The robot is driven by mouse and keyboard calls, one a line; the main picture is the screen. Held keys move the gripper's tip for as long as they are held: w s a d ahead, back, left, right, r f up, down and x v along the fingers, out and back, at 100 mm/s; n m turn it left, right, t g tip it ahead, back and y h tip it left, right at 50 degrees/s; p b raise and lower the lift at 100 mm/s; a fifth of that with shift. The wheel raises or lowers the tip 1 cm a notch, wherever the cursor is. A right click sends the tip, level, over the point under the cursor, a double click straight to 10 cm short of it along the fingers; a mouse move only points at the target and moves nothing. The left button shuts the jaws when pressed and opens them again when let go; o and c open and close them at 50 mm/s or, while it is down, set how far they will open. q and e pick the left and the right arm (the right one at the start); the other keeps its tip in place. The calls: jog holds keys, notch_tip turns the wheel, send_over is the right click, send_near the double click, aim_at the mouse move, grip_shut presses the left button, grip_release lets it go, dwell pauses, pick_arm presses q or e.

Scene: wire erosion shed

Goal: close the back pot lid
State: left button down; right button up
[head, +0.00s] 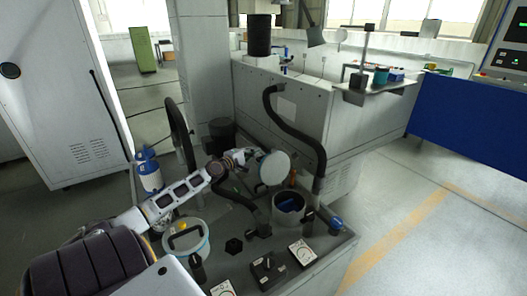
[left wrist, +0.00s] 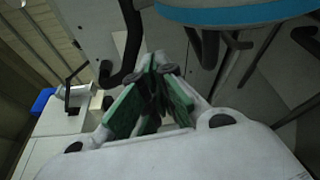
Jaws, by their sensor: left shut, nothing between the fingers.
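The back pot (head: 289,216) stands open on the low bench, with its dark inside showing. Its round white lid (head: 274,168) is tilted up steeply above the pot's back left side. My left gripper (head: 249,157) is at the lid's upper left edge in the head view; I cannot tell if they touch. In the left wrist view, my left gripper (left wrist: 160,82) is shut and empty, its green finger pads together. A blue-rimmed round part (left wrist: 240,12), likely the lid, shows beyond the fingers at the top. My right gripper is not in view.
A nearer pot (head: 187,251) with its lid down stands at the left of the bench. Dark knobs, a switch block (head: 267,270) and dial gauges (head: 302,251) are at the front. A thick black hose (head: 297,135) curves behind the back pot.

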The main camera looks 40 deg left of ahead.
aim_at(270, 164)
pick_arm(q)
jog(key=shift+w, duration=0.95)
jog(key=shift+w+a+f, duration=0.1)
jog(key=shift+w, duration=0.85)
jog(key=shift+w+b, duration=0.3)
jog(key=shift+d, duration=0.2)
jog(key=shift+s+d+p, duration=0.1)
jog(key=shift+d+p, duration=0.05)
jog(key=shift+p, duration=0.25)
jog(key=d, duration=0.1)
jog(key=d+p, duration=0.1)
jog(key=s+d+p, duration=0.1)
jog(key=shift+r, duration=0.4)
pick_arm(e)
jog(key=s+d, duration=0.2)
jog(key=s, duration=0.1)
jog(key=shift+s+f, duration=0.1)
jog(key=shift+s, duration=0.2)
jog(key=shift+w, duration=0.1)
